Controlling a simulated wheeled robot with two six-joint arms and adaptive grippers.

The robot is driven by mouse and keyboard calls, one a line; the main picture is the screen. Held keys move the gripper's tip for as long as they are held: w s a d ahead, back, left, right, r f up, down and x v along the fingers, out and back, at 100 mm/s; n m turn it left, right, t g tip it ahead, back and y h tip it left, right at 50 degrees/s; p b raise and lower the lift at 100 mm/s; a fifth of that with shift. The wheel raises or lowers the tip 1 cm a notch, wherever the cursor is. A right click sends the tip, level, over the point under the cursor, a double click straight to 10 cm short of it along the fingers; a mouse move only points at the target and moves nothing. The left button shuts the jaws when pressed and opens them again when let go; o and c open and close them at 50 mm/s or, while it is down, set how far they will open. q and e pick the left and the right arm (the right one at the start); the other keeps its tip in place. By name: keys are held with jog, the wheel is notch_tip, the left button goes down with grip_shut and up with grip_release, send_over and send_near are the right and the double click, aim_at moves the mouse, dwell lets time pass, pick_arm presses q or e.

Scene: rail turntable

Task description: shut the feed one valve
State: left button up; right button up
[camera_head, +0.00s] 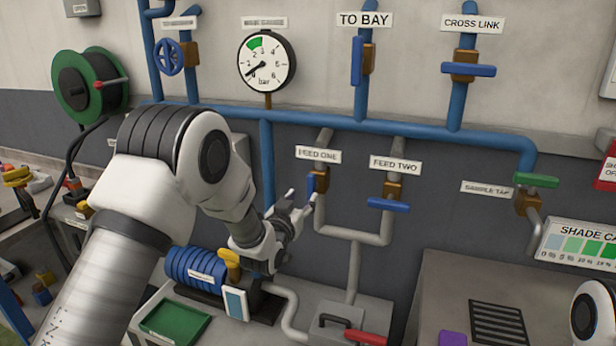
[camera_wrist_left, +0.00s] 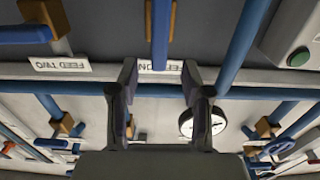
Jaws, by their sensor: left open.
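The feed one valve has a short blue lever (camera_head: 310,184) that hangs upright, along its pipe, beside an orange-brown body (camera_head: 321,181) under the FEED ONE label (camera_head: 318,154). My left gripper (camera_head: 302,200) is open just in front of and below this lever. In the left wrist view, which is upside down, the blue lever (camera_wrist_left: 160,36) lies beyond and between the two open fingers (camera_wrist_left: 162,88). No contact shows. The FEED ONE label (camera_wrist_left: 158,67) is partly hidden by the fingers there. My right gripper is not in view.
The feed two valve's blue lever (camera_head: 388,204) lies crosswise close on the right. A gauge (camera_head: 266,62) and pipes are above. A red-handled grey box (camera_head: 345,332) sits lower right.

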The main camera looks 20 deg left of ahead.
aim_at(310, 189)
pick_arm(q)
jog(key=shift+w+d+r, duration=0.15)
jog(key=shift+d+r, duration=0.05)
jog(key=shift+r, duration=0.2)
jog(key=w, duration=0.2)
jog(key=w+p, duration=0.1)
jog(key=w, duration=0.1)
jog(key=w+f+p, duration=0.1)
jog(key=w, duration=0.2)
jog(key=shift+a+f, duration=0.1)
jog(key=shift+a, duration=0.05)
jog(key=shift+w, duration=0.15)
jog(key=shift+s+d+r, duration=0.2)
jog(key=shift+r, duration=0.05)
jog(key=shift+w+f, duration=0.15)
grip_shut()
